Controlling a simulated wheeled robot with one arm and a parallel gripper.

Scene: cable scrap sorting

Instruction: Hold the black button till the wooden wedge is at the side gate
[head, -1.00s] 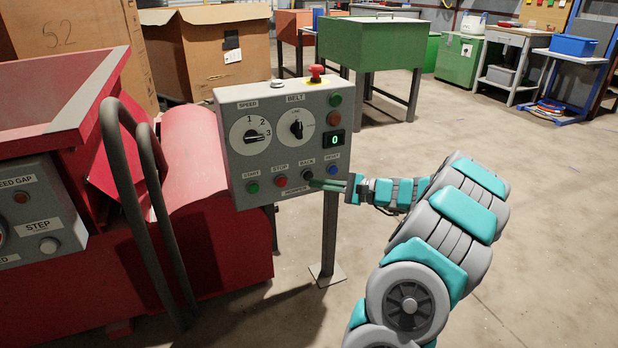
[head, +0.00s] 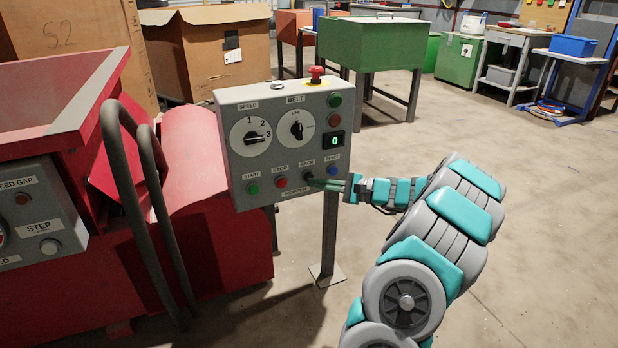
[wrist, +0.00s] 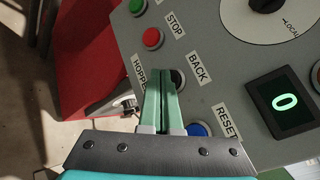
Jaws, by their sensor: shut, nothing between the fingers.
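The black button (head: 308,175), labelled BACK, is on the grey control box between the red STOP button and the blue RESET button. My gripper (head: 314,183) is shut and empty, its green fingertips at the black button from the right. In the wrist view the fingertips (wrist: 166,74) overlap the left part of the black button (wrist: 179,77); whether it is pressed in cannot be told. I see no wooden wedge in either view, and I cannot make out the side gate.
The control box (head: 258,120) has dials, a display (head: 335,140) reading 0 and a red mushroom button (head: 317,73) on top. A red machine (head: 210,150) with bent grey rails stands at left. Open floor lies to the right.

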